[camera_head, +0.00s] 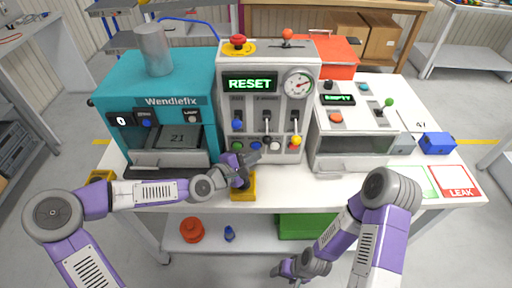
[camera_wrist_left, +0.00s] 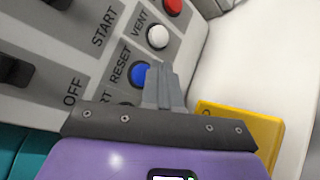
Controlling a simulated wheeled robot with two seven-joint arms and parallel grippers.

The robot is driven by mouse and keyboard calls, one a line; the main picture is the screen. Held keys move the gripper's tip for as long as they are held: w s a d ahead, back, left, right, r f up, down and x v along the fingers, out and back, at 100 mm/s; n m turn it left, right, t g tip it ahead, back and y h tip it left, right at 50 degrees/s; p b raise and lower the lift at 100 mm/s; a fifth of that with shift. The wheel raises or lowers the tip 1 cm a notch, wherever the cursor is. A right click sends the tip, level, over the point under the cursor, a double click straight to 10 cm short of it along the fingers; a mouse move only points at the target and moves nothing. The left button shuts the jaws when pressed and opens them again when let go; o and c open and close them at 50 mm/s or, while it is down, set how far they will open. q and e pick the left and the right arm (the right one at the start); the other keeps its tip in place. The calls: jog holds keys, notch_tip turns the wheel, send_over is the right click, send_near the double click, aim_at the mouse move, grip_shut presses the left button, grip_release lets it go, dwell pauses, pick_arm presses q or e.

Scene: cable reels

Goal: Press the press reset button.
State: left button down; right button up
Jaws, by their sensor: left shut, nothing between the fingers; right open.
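The grey press panel (camera_head: 268,100) stands mid-table with a green RESET display (camera_head: 250,84). Its bottom row has green, blue, white and red buttons. In the left wrist view, the blue button (camera_wrist_left: 141,75) sits beside the RESET label (camera_wrist_left: 120,68). My left gripper (camera_head: 255,156) is shut and empty, low in front of this row. In the wrist view its fingertips (camera_wrist_left: 162,72) overlap the blue button's right edge; I cannot tell whether they touch. My right gripper (camera_head: 284,270) is open and empty, low in front of the table.
The white VENT button (camera_wrist_left: 158,37) is close to the fingertips. A yellow block (camera_head: 243,188) lies under my left gripper. A teal machine (camera_head: 185,72) stands left of the panel, a white tester (camera_head: 357,150) right. The lower shelf holds a red object (camera_head: 192,230) and a green box (camera_head: 300,226).

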pick_arm(q)
jog(key=shift+w, duration=0.1)
jog(key=shift+w, duration=0.35)
jog(key=shift+w, duration=0.4)
dwell(0.6)
jog(key=shift+s, duration=0.85)
jog(key=shift+s+p, duration=0.6)
jog(key=shift+s, duration=1.9)
